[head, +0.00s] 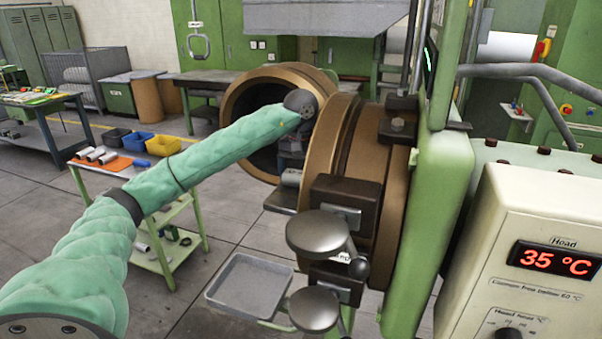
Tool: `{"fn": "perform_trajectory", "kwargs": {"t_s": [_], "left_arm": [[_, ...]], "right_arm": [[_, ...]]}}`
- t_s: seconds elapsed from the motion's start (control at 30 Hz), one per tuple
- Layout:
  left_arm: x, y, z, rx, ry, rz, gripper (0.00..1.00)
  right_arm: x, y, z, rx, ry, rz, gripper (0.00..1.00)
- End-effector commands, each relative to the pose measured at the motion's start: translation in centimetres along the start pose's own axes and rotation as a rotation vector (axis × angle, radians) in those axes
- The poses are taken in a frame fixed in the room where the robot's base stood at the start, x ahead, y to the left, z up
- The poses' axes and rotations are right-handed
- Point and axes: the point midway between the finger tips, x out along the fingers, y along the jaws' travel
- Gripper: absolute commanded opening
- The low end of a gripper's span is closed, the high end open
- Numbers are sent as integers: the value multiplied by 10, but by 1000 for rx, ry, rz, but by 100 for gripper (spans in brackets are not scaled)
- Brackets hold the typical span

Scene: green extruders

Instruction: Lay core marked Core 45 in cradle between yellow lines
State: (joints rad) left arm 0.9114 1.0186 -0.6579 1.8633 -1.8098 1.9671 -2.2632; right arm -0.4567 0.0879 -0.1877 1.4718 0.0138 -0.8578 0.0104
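My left arm, in a green sleeve, reaches across to the gap between the open bronze ring (238,100) and the bronze machine head (322,140). My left gripper (291,158) points down in that gap, partly hidden by the head; its fingers are too small and dark to read. A short grey cylinder (291,177), perhaps a core, shows just below it, above a grey ledge (281,200). I cannot tell whether the gripper touches it. Several grey cylinders (95,154) lie on the cart. My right gripper is not in view.
A grey tray (250,281) sits low in front. The control box (535,265) reading 35 °C and green machine body fill the right.

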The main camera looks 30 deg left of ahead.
Motion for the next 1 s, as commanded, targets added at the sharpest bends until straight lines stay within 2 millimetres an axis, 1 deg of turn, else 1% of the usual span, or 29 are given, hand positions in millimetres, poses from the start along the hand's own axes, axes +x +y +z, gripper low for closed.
{"fn": "perform_trajectory", "kwargs": {"t_s": [0.2,0.57,0.6,0.63,0.67,1.0], "left_arm": [[5,0,0,0,2,0,56],[7,0,0,0,2,0,56],[8,0,0,0,1,0,93],[8,0,0,0,1,0,99],[7,0,0,0,1,0,100],[5,0,0,0,0,0,100]], "right_arm": [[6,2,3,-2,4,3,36],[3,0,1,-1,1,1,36],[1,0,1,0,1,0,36],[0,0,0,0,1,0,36],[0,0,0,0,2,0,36],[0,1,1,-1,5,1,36]]}}
